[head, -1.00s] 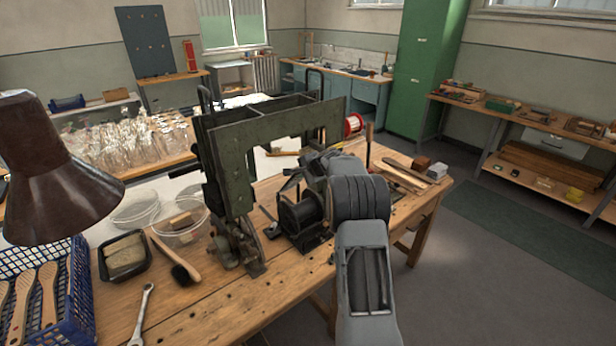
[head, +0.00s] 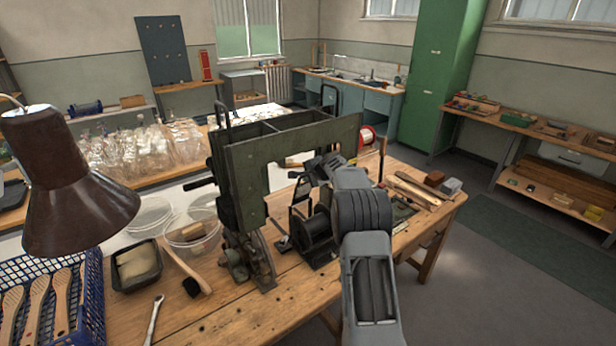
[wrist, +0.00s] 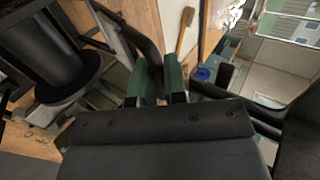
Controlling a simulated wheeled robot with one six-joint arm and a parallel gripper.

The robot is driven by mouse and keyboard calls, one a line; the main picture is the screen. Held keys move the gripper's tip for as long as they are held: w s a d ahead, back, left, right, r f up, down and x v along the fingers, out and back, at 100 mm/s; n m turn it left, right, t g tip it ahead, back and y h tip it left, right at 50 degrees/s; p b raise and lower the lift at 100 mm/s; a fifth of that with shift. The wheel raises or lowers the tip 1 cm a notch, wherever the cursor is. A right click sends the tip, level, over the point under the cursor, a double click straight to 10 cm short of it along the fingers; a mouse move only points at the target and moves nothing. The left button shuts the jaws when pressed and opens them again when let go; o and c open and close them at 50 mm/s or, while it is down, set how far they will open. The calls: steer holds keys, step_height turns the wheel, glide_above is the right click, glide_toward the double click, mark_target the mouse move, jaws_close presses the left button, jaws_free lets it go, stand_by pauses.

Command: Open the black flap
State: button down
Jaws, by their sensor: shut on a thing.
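The green-grey machine frame (head: 300,142) stands on the wooden bench. My gripper (head: 322,166) reaches in at its right side, above a black spool (head: 317,228). In the wrist view my gripper (wrist: 160,80) has its green-padded fingers close together. A dark bar (wrist: 128,32) runs down to them from the upper left; I take it as part of the black flap, gripped by its end. The flap's outline and hinge are not clear in either view, so its angle cannot be told. The spool also shows at the left of the wrist view (wrist: 68,62).
A brown lamp (head: 75,185) and a blue crate (head: 90,290) stand at the left. A dark tray (head: 136,268), clear tubs (head: 190,238) and a brush (head: 185,268) lie left of the machine. Wooden strips (head: 412,190) lie at the bench's right end. Floor is open to the right.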

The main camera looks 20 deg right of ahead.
steer(key=c, duration=1.2)
jaws_free()
steer(key=b+v, duration=0.4)
steer(key=v, duration=1)
